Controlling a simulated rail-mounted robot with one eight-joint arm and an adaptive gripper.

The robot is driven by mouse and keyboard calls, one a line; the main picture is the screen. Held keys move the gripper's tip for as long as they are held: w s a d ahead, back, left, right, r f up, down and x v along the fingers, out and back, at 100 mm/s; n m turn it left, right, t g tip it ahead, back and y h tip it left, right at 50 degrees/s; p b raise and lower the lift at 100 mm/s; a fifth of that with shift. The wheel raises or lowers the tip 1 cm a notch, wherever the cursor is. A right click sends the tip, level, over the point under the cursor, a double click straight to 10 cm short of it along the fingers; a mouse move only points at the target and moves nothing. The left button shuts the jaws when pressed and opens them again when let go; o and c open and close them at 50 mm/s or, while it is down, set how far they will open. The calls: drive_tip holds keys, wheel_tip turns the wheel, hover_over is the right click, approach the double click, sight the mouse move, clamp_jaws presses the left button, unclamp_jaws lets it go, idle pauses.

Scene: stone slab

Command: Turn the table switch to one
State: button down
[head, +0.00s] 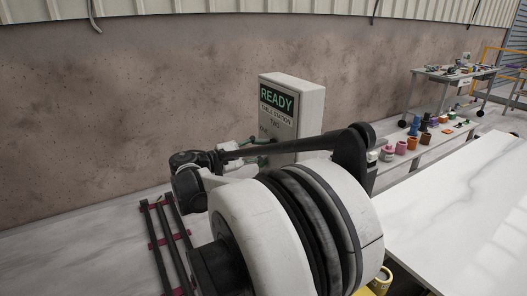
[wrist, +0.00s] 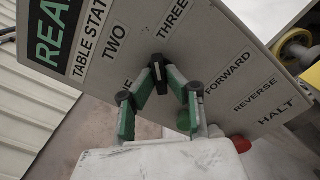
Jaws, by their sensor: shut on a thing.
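The table station box (head: 298,105) is a pale box with a green READY sign, standing near the wall in the head view. In the wrist view its panel (wrist: 215,60) fills the upper part, tilted, with labels TWO, THREE, FORWARD, REVERSE and HALT. A label partly hidden by a finger ends in E. The black switch knob (wrist: 157,66) sits below TWO and THREE. My gripper (wrist: 158,79), with green and black fingers, is shut on the knob. Which label the knob points at is unclear. In the head view my gripper (head: 250,150) reaches the box front, partly hidden by my arm.
A red round part (wrist: 241,144) shows low by the panel. A white slab table (head: 460,205) lies at the right. A low bench (head: 425,150) with several coloured parts and a workbench (head: 450,75) stand behind. A dark rack (head: 165,240) is at the lower left.

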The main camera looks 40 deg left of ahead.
drive_tip(key=n+b, duration=0.2)
drive_tip(key=n, duration=0.3)
drive_tip(key=shift+a+n, duration=0.1)
drive_tip(key=shift+n, duration=0.2)
drive_tip(key=n+b, duration=0.1)
drive_tip(key=n, duration=0.4)
drive_tip(key=shift+w+a+b, duration=0.1)
drive_tip(key=shift+b, duration=0.2)
drive_tip(key=n+b, duration=0.1)
drive_tip(key=n, duration=0.4)
drive_tip(key=shift+n, duration=0.4)
drive_tip(key=n, duration=0.4)
drive_tip(key=shift+a+n, duration=0.1)
drive_tip(key=shift+n, duration=0.6)
drive_tip(key=c, duration=1.8)
unclamp_jaws()
drive_tip(key=shift+o, duration=0.2)
drive_tip(key=v, duration=1.2)
